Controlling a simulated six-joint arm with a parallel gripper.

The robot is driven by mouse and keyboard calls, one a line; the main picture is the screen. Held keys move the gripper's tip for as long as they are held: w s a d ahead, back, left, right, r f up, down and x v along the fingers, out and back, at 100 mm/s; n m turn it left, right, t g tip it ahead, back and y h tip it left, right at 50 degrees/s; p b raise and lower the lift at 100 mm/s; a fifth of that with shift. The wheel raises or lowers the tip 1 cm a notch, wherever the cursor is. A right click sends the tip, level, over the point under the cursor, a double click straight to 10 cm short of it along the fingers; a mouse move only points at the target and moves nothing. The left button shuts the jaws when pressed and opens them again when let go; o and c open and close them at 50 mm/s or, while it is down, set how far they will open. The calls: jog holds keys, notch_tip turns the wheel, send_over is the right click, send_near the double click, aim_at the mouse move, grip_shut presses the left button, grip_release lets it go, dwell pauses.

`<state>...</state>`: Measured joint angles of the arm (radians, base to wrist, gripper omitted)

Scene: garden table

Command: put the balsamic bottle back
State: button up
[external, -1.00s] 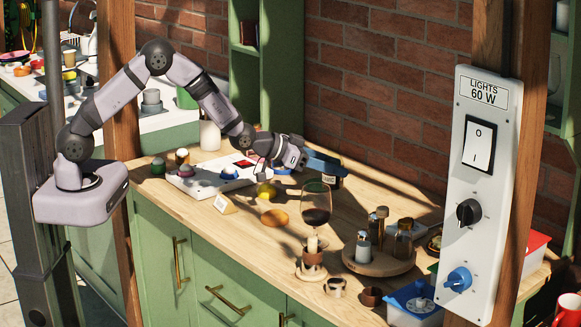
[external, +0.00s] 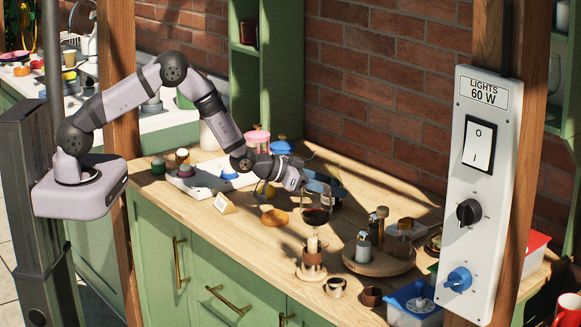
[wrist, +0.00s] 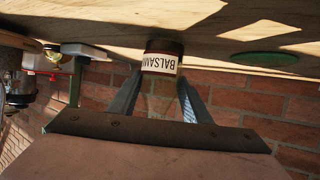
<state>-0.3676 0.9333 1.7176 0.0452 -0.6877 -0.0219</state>
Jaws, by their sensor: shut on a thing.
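The balsamic bottle (wrist: 162,64), with a dark body and a white label reading BALSAM upside down, is held between my gripper's two fingers (wrist: 159,82) in the wrist view. The wooden counter fills the top of that inverted picture, close to the bottle's end; I cannot tell whether they touch. In the external view my gripper (external: 318,184) is behind the wine glass, which partly covers it and the bottle. A round wooden tray (external: 358,266) with several small bottles stands to the right. A green disc (wrist: 262,59) lies on the counter beside the bottle in the wrist view.
The wine glass (external: 317,217) stands very near my gripper, in front of it. A white board (external: 208,183) with small items, a pink jar (external: 257,141) and a blue jar (external: 282,146) are to the left. The brick wall (external: 385,100) is behind. Some counter right of my gripper is clear.

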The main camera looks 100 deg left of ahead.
jog(key=o, duration=1.3)
jog(key=shift+f, duration=0.1)
jog(key=shift+c, duration=0.2)
jog(key=shift+s+r, duration=0.1)
jog(key=shift+r, duration=0.1)
jog(key=b+v, duration=0.3)
jog(key=v, duration=0.8)
jog(key=shift+s+b, duration=0.3)
jog(key=shift+s, duration=0.1)
jog(key=shift+d+r, duration=0.1)
jog(key=shift+d, duration=0.05)
